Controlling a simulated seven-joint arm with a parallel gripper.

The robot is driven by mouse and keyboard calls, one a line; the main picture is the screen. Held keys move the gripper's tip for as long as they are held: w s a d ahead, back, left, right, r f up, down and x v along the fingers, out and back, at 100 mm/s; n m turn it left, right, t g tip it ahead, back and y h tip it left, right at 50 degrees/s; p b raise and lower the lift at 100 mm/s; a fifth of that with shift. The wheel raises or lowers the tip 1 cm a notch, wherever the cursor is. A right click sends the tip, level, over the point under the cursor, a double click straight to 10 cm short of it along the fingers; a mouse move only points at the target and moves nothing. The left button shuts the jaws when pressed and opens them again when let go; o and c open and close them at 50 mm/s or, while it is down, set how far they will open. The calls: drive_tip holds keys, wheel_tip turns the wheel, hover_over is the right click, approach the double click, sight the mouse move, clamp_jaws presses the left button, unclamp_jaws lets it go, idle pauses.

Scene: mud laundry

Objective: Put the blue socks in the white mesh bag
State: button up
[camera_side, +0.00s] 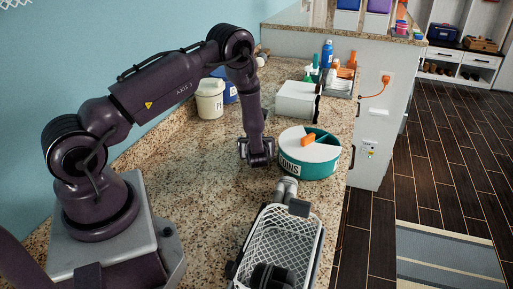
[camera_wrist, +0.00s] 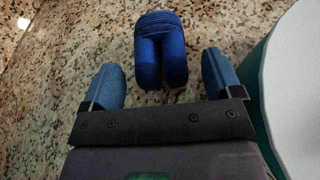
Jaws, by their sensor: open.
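The blue socks (camera_wrist: 160,45), a dark blue ribbed pair, lie on the speckled counter in the wrist view, just beyond and between my fingertips. I cannot make them out in the side view. My gripper (camera_wrist: 161,72) is open, with one blue-tipped finger on each side and nothing between them. In the side view my gripper (camera_side: 257,160) points down, low over the counter, left of the teal tub. The white mesh bag (camera_side: 292,232) appears as an open white lattice container at the front, with dark items in or before it.
A teal round tub (camera_side: 308,166) with a white lid and an orange item on top stands close right of my gripper. A white box (camera_side: 296,100), bottles and a white canister (camera_side: 209,101) stand farther back. The counter (camera_side: 190,165) left of my gripper is clear.

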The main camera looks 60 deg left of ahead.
drive_tip(key=v, duration=0.8)
drive_tip(key=shift+s+d+r, duration=0.1)
drive_tip(key=shift+d+r, duration=0.2)
drive_tip(key=shift+d, duration=0.05)
wheel_tip(320, 180, up, 10)
drive_tip(key=s+n+g, duration=0.2)
drive_tip(key=n+g, duration=0.1)
drive_tip(key=n, duration=0.3)
drive_tip(key=s+d+r+n+g+h, duration=0.1)
drive_tip(key=s+d+r+n+h, duration=0.5)
drive_tip(key=s+r+n, duration=0.5)
wheel_tip(320, 180, up, 3)
drive_tip(key=shift+d+r+n, duration=0.1)
drive_tip(key=shift+d+n, duration=0.6)
drive_tip(key=shift+d, duration=0.4)
drive_tip(key=shift+o, duration=0.2)
drive_tip(key=s+d+r+n+t+h, duration=0.4)
drive_tip(key=s+d+r+h, duration=0.1)
drive_tip(key=d, duration=0.3)
drive_tip(key=shift+d+h, duration=0.3)
drive_tip(key=shift+h, duration=0.3)
drive_tip(key=shift+o, duration=1.2)
drive_tip(key=shift+s+d+r, duration=0.15)
drive_tip(key=shift+d, duration=0.2)
